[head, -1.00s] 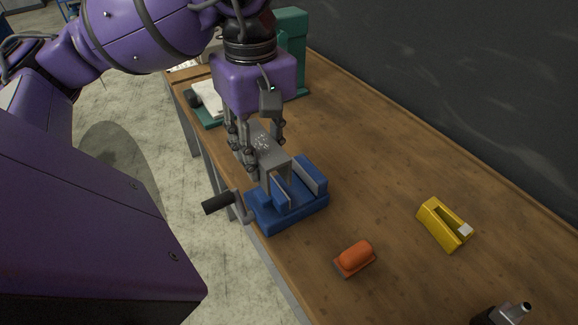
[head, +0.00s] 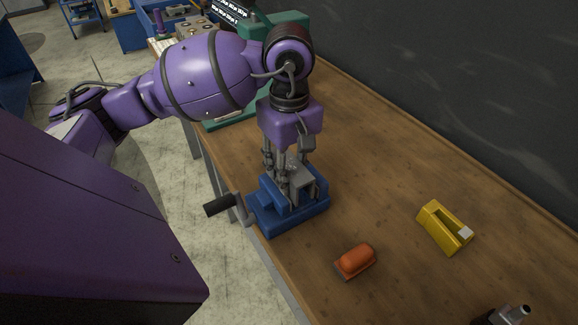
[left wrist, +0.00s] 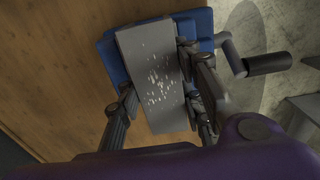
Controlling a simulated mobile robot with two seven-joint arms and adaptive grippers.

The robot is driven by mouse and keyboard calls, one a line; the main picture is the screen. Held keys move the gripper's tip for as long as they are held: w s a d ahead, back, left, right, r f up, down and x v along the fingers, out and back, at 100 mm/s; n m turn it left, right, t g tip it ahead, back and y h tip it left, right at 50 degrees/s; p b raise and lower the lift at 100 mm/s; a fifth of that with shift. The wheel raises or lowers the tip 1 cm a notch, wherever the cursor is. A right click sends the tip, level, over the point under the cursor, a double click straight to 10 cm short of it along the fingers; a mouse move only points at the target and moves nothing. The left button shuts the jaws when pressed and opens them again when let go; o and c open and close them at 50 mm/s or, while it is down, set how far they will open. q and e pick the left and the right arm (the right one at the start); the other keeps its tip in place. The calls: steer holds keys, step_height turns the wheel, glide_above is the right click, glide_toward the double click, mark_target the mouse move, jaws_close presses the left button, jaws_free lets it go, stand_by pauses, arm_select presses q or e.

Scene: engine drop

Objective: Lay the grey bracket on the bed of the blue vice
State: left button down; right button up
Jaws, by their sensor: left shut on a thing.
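The blue vice (head: 290,218) stands near the front edge of the wooden bench, its handle sticking out over the edge. My left gripper (head: 290,190) points down over the vice and is shut on the grey bracket (head: 303,175). In the left wrist view the bracket's flat, speckled face (left wrist: 155,75) lies between the two fingers (left wrist: 155,105), with the blue vice (left wrist: 108,58) behind it. The bracket is above or between the vice jaws; whether it touches the bed is hidden. My right gripper is not in view.
An orange-red block (head: 356,261) and a yellow tape-dispenser-like object (head: 444,228) lie on the bench to the right of the vice. A dark tool (head: 503,314) shows at the bottom right. A green machine (head: 285,30) stands behind my arm. The bench right of the vice is mostly clear.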

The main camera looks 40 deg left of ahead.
mark_target(289, 163)
arm_select(q)
steer(key=shift+f+b, duration=0.4)
steer(key=shift+f, duration=0.1)
steer(key=shift+f, duration=0.1)
steer(key=c, duration=1.2)
jaws_free()
step_height(289, 163, up, 13)
